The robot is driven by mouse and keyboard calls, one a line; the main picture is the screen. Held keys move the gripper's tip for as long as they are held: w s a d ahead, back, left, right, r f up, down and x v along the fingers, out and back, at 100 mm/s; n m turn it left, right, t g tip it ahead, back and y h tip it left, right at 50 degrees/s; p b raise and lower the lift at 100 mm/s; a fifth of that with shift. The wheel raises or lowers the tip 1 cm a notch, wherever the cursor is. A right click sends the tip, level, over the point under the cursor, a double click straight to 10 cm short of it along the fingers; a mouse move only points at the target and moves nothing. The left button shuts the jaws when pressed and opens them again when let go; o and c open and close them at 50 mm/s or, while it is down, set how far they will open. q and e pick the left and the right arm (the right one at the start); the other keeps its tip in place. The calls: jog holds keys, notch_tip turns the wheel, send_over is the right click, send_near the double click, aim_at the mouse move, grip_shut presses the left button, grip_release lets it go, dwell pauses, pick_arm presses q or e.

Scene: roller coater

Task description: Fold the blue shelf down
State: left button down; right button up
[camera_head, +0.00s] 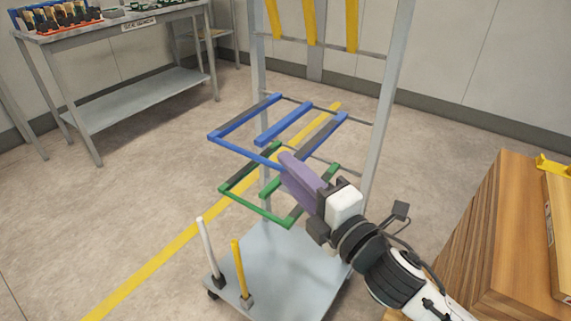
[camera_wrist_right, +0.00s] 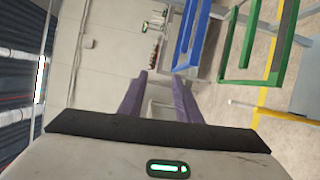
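The blue shelf (camera_head: 245,150) is an open frame sticking out roughly level from the upright rack. In the right wrist view, its blue bars (camera_wrist_right: 188,35) are to the right of my fingers. My right gripper (camera_head: 286,160) is at the shelf's front right corner, and its purple fingers hide part of that corner. In the right wrist view, the fingers of my right gripper (camera_wrist_right: 160,78) are apart with nothing between them. The fingers look clear of the blue bars there, but contact is hard to judge. My left gripper is not in view.
A green shelf (camera_head: 240,185) sticks out level just below the blue one. Yellow bars (camera_head: 311,22) hang upright higher on the rack. White and yellow posts (camera_head: 240,270) stand on the rack's base. A wooden box (camera_head: 495,240) is at right; a grey table (camera_head: 110,30) stands back left.

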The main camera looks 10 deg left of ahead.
jog(key=shift+f+v, duration=0.2)
jog(key=shift+v, duration=1.05)
jog(key=shift+f+v, duration=0.15)
jog(key=shift+v, duration=1.05)
jog(key=shift+w+p, duration=0.1)
jog(key=shift+p, duration=0.2)
